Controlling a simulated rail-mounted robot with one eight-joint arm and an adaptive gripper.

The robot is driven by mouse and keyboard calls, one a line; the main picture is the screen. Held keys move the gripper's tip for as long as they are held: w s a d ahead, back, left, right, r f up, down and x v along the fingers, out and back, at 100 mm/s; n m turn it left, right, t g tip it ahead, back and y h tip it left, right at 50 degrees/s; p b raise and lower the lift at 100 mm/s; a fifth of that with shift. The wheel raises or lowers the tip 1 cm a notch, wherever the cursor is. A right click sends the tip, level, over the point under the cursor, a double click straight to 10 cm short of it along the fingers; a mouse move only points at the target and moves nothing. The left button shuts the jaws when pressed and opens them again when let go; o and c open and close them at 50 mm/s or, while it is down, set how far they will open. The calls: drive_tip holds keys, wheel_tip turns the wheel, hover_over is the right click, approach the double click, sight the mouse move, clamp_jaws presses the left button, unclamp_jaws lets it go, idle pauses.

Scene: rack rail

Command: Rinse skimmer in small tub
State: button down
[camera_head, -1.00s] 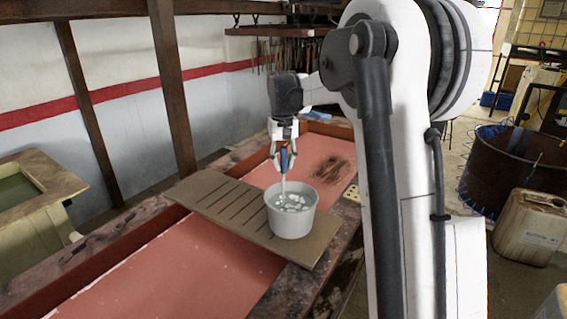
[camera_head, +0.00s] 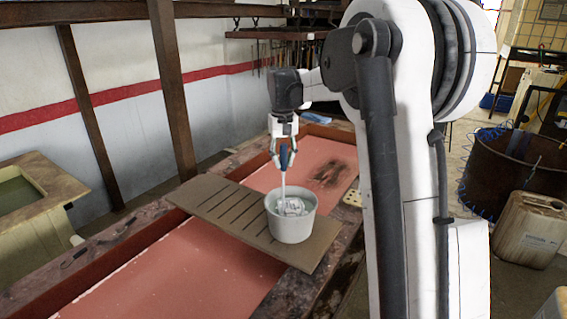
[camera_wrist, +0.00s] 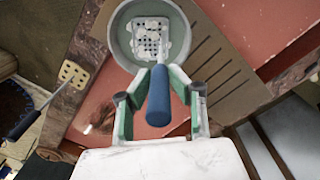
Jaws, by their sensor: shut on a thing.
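My gripper (camera_head: 284,150) is shut on the blue handle of the skimmer (camera_head: 285,158) above the small tub. In the wrist view the blue handle (camera_wrist: 158,100) lies between the fingers of the gripper (camera_wrist: 160,92). The skimmer's perforated square head (camera_wrist: 151,36) is inside the tub, with whitish foam on and around it. The small tub (camera_head: 291,229) is a round, light grey bucket standing upright on a slatted board. It also shows in the wrist view (camera_wrist: 118,38). How deep the head sits in the liquid I cannot tell.
The brown slatted board (camera_head: 225,211) lies across a red-lined trough (camera_head: 190,270). A second skimmer (camera_wrist: 30,118) with a perforated head lies left of the tub in the wrist view. A dirty jerrycan (camera_head: 528,230) and a rusty drum (camera_head: 500,175) stand at the right.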

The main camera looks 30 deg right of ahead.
sight(284, 145)
drive_tip(key=shift+r+p, duration=1.35)
drive_tip(key=shift+r, duration=1.5)
drive_tip(key=shift+s, duration=0.15)
drive_tip(key=s+d+b, duration=0.1)
drive_tip(key=s+d, duration=0.5)
drive_tip(key=s, duration=0.5)
drive_tip(key=s+d, duration=0.7)
drive_tip(key=s, duration=0.5)
drive_tip(key=shift+d+b, duration=0.3)
drive_tip(key=shift+b, duration=0.1)
drive_tip(key=shift+s, duration=0.1)
